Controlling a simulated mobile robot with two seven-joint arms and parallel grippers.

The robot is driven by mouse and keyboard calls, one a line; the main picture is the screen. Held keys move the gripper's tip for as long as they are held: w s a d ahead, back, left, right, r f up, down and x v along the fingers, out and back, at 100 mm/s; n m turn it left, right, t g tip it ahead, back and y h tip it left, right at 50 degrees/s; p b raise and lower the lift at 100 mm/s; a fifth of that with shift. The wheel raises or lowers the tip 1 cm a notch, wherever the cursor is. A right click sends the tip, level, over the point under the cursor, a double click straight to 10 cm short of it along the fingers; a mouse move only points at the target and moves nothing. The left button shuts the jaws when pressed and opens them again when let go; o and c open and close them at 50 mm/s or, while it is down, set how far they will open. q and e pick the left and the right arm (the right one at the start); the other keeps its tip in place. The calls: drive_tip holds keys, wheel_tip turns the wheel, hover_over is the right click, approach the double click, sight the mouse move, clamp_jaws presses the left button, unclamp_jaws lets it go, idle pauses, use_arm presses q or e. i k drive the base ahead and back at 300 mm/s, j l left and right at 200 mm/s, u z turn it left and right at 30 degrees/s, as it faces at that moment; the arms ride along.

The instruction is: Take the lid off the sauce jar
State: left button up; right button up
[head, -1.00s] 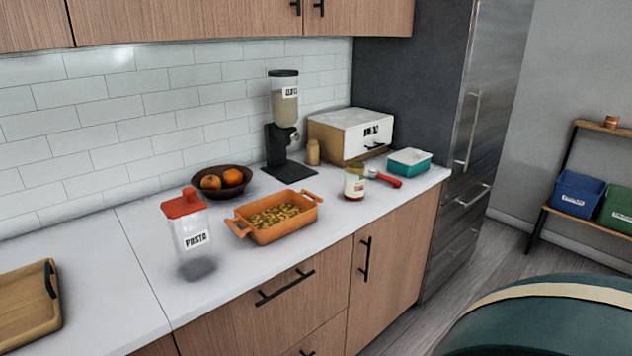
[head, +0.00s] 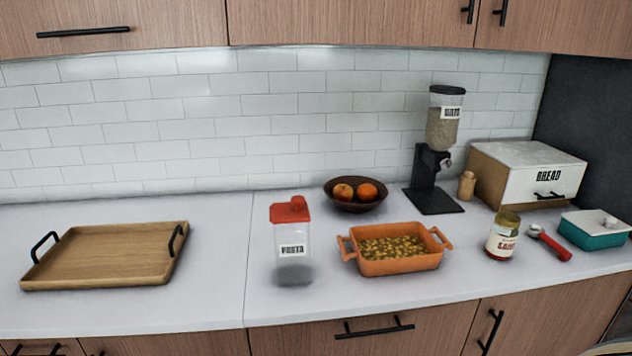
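The sauce jar (head: 502,240) stands upright on the white counter at the right in the head view. It is a small glass jar with a red-and-white label and a yellowish lid (head: 508,219) on top. The lid sits on the jar. Neither of my grippers shows in the head view, so I cannot see whether they are open or shut.
An orange baking dish (head: 402,264) stands left of the jar; a red-handled tool (head: 552,245) and teal box (head: 592,236) lie right. Behind are a dispenser (head: 434,190) and bread box (head: 520,175). A pasta container (head: 292,245) and wooden tray (head: 105,258) stand further left.

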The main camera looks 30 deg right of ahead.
sight(502, 240)
drive_tip(key=l+u, duration=0.15)
drive_tip(key=l, duration=0.2)
drive_tip(key=k+l+u, duration=0.1)
drive_tip(key=l, duration=0.25)
drive_tip(key=k+l+u, duration=0.15)
drive_tip(key=l, duration=0.15)
drive_tip(key=k+l, duration=0.15)
drive_tip(key=l, duration=0.25)
drive_tip(key=k+l, duration=0.1)
drive_tip(key=l, duration=0.35)
drive_tip(key=k+l+u, duration=0.1)
drive_tip(key=l, duration=0.3)
drive_tip(key=k+l, duration=0.15)
drive_tip(key=l, duration=0.25)
drive_tip(key=k+l+u, duration=0.1)
drive_tip(key=l, duration=0.35)
drive_tip(key=k, duration=0.05)
